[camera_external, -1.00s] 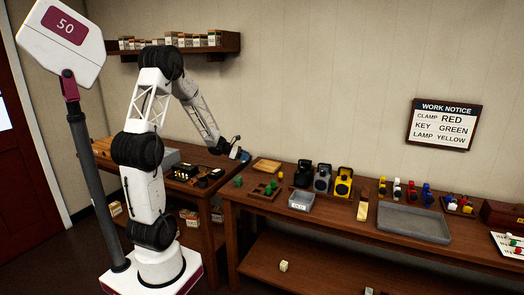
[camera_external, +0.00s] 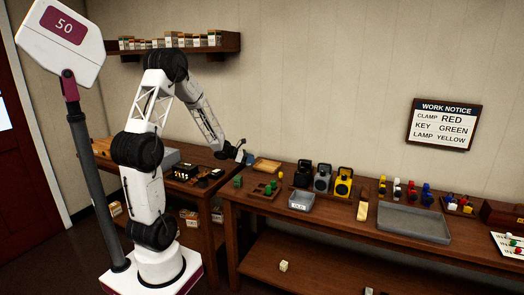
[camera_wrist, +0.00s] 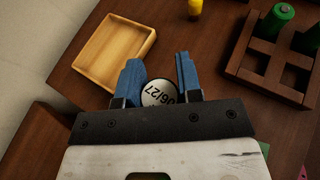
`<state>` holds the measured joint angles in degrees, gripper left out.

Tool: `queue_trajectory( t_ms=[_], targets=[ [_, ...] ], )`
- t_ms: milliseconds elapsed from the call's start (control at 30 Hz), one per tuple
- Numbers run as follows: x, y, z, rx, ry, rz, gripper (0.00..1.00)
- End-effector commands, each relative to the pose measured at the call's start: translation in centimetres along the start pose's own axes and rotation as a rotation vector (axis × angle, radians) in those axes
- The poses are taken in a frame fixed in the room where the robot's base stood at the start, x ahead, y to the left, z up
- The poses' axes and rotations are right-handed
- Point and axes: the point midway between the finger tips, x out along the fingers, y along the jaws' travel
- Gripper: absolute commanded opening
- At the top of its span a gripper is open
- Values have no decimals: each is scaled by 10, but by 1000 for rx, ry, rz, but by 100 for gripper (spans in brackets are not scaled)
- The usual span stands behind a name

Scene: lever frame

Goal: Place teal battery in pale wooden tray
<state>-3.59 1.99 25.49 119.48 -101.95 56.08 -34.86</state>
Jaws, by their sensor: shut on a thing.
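The pale wooden tray (camera_wrist: 112,52) lies empty on the dark table in the upper left of the wrist view; it also shows in the external view (camera_external: 267,165). My gripper (camera_wrist: 157,62) has two blue fingers, shut on a battery (camera_wrist: 158,93). Only its round white end, printed "06/27", shows clearly; its side colour is hidden. In the external view my gripper (camera_external: 245,156) is just left of the tray, above the gap between the tables. In the wrist view the tray is ahead and left of the fingers.
A dark wooden rack (camera_wrist: 262,68) with a green battery (camera_wrist: 277,20) stands right of my gripper. A small yellow piece (camera_wrist: 195,9) stands beyond it. A grey bin (camera_external: 301,201) and several dark and yellow devices stand farther right.

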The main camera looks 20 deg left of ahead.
Motion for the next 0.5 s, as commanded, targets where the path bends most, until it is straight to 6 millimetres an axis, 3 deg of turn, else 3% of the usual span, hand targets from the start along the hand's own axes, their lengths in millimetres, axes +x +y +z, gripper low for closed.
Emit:
queue_trajectory(
  t_ms=[200, 500],
  targets=[
    [25, -4, -7, -31, 5, 69, 6],
    [32, -4, -10, -46, 9, 98, 6]
  ],
)
